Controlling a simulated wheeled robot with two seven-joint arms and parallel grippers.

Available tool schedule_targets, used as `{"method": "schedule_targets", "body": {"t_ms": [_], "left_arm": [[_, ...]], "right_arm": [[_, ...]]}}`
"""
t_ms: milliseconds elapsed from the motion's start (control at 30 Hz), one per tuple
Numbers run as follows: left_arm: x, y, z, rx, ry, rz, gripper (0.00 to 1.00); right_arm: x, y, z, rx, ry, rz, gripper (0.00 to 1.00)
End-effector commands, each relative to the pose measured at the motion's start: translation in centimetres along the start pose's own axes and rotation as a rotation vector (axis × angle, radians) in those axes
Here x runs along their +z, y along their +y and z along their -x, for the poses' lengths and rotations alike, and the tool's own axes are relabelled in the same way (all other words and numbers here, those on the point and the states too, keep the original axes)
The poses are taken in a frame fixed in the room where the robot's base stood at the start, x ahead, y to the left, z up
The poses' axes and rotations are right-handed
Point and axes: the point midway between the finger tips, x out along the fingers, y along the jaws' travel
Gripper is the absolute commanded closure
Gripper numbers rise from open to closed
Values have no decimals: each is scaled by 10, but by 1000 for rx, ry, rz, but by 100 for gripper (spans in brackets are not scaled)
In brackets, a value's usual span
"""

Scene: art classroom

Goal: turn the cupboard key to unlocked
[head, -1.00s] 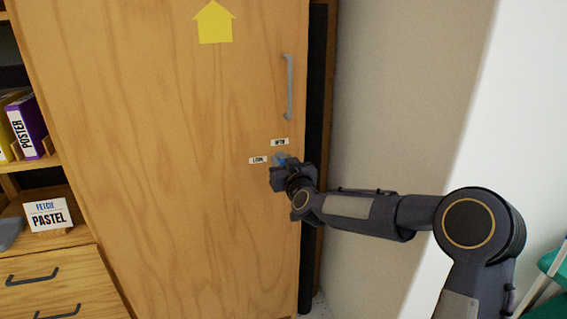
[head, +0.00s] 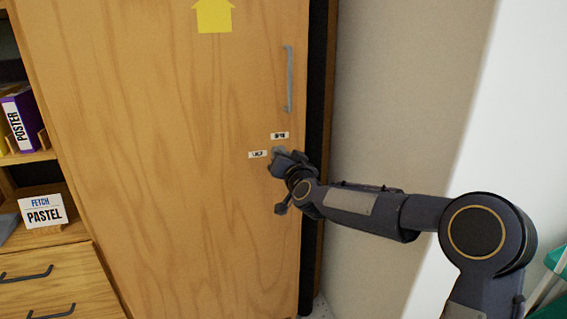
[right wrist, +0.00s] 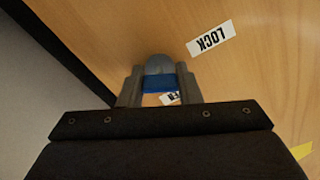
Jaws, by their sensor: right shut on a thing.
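The wooden cupboard door (head: 185,150) fills the middle of the head view and looks closed. Its key sits near the right edge, beside a LOCK label (head: 258,154) and below an OPEN label (head: 280,135). My right gripper (head: 281,158) is at the key and mostly hides it in the head view. In the right wrist view, the gripper is shut on the key (right wrist: 158,82), whose blue part shows between the fingers. The LOCK label (right wrist: 210,38) is clear there, and the other label is partly covered. My left gripper is out of view.
A grey vertical handle (head: 289,80) is on the door above the key. A yellow paper arrow (head: 214,15) is higher up. Shelves with a purple POSTER box (head: 22,120) and a PASTEL sign (head: 43,212) stand left. A beige wall (head: 400,90) is right.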

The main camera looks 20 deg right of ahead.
Motion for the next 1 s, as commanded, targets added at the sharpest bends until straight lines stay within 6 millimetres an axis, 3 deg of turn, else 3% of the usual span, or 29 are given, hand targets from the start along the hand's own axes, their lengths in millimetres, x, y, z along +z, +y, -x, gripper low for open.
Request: {"method": "schedule_targets", "body": {"t_ms": [1000], "left_arm": [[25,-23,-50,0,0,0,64]], "right_arm": [[2,1,0,0,-1,-923,92]]}}
